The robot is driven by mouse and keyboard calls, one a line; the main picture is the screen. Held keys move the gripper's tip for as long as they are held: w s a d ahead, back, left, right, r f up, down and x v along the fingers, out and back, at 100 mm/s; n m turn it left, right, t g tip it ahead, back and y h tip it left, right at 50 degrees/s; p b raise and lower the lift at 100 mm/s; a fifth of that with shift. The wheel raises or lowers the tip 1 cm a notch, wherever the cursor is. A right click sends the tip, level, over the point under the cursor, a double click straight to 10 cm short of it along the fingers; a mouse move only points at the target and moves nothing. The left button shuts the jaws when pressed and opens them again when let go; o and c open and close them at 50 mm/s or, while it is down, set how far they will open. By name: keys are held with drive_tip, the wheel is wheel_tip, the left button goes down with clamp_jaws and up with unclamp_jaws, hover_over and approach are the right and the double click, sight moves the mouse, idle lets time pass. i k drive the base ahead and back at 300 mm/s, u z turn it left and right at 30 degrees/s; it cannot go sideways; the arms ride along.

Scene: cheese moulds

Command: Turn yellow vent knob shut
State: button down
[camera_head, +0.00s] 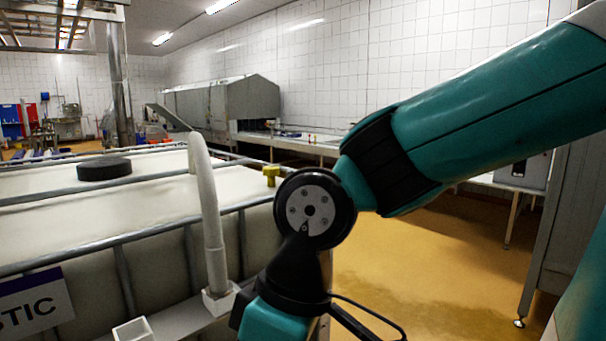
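The yellow vent knob (271,174) is small and T-shaped. It stands at the right edge of the white tank's top, just left of my arm's round black joint. Its lower part is close behind that joint, and I cannot tell how far it is turned. My teal and black arm comes in from the upper right and bends down at this joint to the bottom edge of the picture. My gripper's fingertips are not in view. A thin black loop shows beside the lower arm, but I cannot tell what it is.
The white tank (120,238) has grey metal bars, a black round lid (104,168) and an upright pale pipe (208,215) in front. A sign (36,303) hangs at lower left. A long steel machine (220,105) stands behind. Yellow floor is open at right.

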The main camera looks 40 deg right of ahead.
sight(271, 172)
drive_tip(key=z, duration=1.4)
drive_tip(key=i, duration=0.45)
drive_tip(key=u, duration=0.2)
